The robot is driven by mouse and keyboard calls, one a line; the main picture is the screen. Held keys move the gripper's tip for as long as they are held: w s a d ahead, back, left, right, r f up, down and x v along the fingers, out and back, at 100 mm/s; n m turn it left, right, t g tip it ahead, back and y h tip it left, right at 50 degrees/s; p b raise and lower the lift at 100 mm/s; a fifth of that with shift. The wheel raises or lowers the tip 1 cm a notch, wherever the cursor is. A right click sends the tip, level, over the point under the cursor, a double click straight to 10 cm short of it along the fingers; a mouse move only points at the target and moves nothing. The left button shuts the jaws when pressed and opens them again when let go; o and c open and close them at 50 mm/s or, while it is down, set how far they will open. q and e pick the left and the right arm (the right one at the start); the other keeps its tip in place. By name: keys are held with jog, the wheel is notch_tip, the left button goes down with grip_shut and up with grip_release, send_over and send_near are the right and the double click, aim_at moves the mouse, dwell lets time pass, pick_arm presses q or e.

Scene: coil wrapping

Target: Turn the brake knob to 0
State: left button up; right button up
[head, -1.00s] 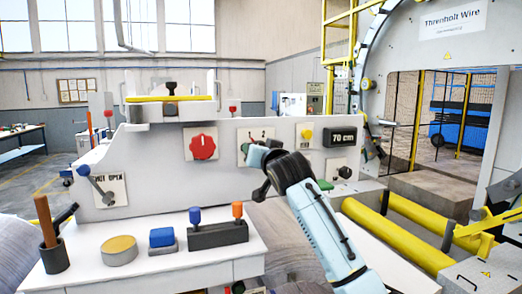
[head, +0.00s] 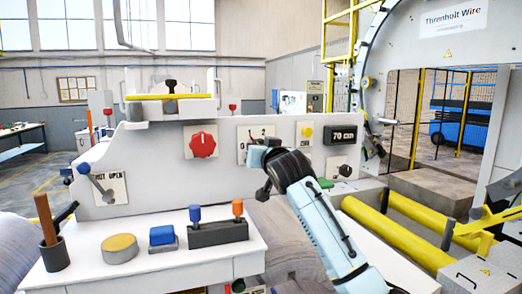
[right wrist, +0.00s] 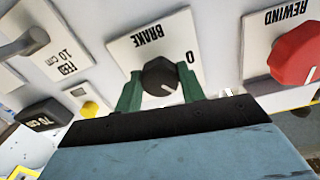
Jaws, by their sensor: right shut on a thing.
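The brake panel (head: 243,135) is a pale plate on the grey console, with the digits 0 and 2 showing in the head view. The right wrist view shows the same plate upside down, with the word BRAKE and a 0 (right wrist: 189,57). The dark round brake knob (right wrist: 160,75) has a short white mark near its lower edge in that view. My right gripper (right wrist: 161,88) has its green fingers on either side of the knob and is shut on it. In the head view my right gripper (head: 259,157) hides the knob. My left gripper is not in view.
The red rewind knob (head: 202,144) sits left of the brake panel. The yellow button (head: 307,131), the 70 cm display (head: 343,135) and the feed knob (head: 345,170) are to its right. Below is a white shelf (head: 190,262) with levers and a blue block.

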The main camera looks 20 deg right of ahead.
jog(key=n, duration=1)
jog(key=shift+d+n, duration=0.15)
jog(key=shift+n, duration=0.45)
jog(key=o, duration=1)
jog(key=shift+c, duration=0.2)
jog(key=shift+s, duration=0.15)
jog(key=s+b, duration=0.4)
jog(key=s, duration=0.9)
jog(key=shift+f, duration=0.2)
